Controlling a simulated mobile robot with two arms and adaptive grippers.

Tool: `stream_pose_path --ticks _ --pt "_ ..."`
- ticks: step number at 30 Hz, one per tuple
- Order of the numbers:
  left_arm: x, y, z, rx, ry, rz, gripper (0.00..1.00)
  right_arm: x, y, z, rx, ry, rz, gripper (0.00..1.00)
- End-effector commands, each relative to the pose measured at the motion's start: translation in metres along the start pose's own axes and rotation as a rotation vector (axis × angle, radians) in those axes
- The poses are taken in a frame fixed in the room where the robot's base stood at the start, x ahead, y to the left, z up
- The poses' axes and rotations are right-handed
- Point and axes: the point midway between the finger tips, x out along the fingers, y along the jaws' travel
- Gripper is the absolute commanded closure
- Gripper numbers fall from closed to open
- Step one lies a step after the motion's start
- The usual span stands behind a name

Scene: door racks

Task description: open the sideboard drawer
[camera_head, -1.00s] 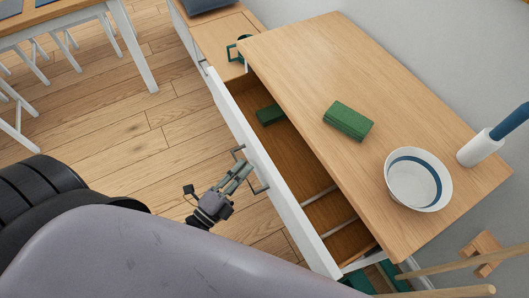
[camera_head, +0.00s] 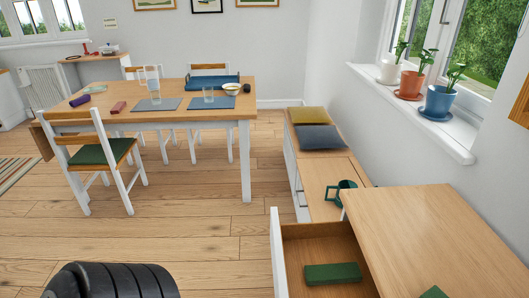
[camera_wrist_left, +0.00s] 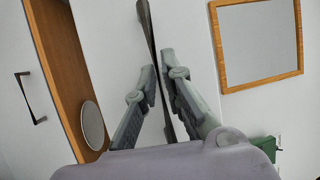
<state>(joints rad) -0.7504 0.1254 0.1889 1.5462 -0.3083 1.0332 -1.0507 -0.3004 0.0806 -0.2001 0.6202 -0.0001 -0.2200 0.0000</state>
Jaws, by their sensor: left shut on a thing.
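The sideboard (camera_head: 430,225) stands at the lower right in the head view. Its drawer (camera_head: 276,255) is pulled out, with a white front and wooden inside. A green box (camera_head: 332,272) lies in the drawer. In the left wrist view, my left gripper (camera_wrist_left: 164,75) is shut on the drawer's dark bar handle (camera_wrist_left: 148,25), in front of a white surface. The head view does not show the left gripper or the handle. My right gripper is in no view.
A dining table (camera_head: 180,106) with chairs is at the left. Open wooden floor (camera_head: 170,240) lies between. Plant pots stand on the windowsill at right.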

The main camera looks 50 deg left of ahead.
Motion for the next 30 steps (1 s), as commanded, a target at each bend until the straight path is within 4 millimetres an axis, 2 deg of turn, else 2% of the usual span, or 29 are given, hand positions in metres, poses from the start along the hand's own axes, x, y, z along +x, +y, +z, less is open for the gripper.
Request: stream_pose_path --ticks 3,4,13,23,26,30 --pt "-0.001 0.001 0.0 -0.003 -0.002 0.004 1.0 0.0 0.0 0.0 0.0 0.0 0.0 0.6" --pt "-0.001 0.001 0.0 -0.003 -0.002 0.004 0.89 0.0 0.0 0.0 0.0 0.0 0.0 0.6" --pt "0.0 0.001 0.0 -0.001 -0.001 0.002 0.7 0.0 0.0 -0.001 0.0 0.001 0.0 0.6" --pt "-0.003 0.001 0.0 -0.001 -0.001 0.002 0.7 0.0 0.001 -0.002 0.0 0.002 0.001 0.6" --pt "-0.013 0.001 0.0 -0.002 -0.001 0.004 0.7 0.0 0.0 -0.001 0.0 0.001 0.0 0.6" --pt "-0.041 0.001 0.0 -0.002 -0.003 0.006 0.7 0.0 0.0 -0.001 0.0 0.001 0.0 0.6"
